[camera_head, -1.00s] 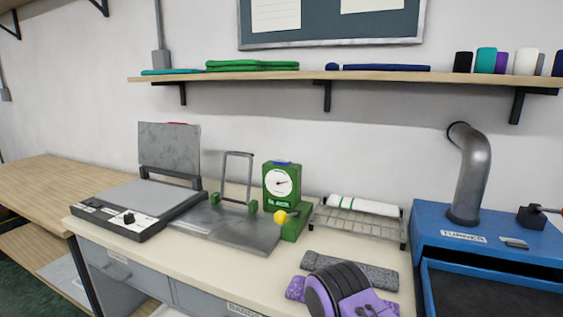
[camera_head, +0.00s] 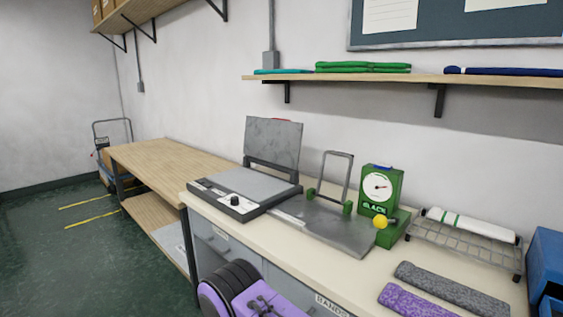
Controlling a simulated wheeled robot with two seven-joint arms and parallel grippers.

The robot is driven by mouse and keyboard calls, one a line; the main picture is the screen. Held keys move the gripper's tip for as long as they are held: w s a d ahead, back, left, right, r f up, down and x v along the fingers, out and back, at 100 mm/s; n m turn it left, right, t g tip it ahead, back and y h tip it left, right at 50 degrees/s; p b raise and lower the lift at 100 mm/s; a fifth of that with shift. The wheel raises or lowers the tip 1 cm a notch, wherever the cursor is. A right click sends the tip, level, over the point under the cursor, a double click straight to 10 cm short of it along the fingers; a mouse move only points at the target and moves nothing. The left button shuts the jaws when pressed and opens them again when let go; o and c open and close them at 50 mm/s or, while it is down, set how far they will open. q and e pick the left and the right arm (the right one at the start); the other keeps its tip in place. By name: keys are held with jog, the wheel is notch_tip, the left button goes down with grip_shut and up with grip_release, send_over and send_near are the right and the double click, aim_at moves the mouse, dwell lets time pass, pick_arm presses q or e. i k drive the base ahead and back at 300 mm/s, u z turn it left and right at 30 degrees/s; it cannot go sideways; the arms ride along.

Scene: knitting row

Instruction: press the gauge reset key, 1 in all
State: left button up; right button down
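The green gauge (camera_head: 391,187) stands upright on the cream bench, with a white round dial facing me. A small blue key (camera_head: 377,166) sits on its top; I take it for the reset key, but no label on it is readable. A yellow ball knob (camera_head: 380,222) is in front of the gauge's foot. A purple and black ribbed part of one of my arms shows at the bottom, left of the gauge and well apart from it. I cannot tell which arm it is. No fingertips of either gripper are visible.
A press with a raised grey lid (camera_head: 273,142) and a grey plate with an upright handle (camera_head: 337,178) stand left of the gauge. A wire rack (camera_head: 465,245) stands right. Grey (camera_head: 453,287) and purple (camera_head: 414,301) cloths lie in front. A shelf (camera_head: 400,79) runs above.

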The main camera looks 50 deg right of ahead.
aim_at(385, 167)
jog(key=u, duration=0.85)
jog(key=i, duration=1.25)
jog(key=z, duration=3.15)
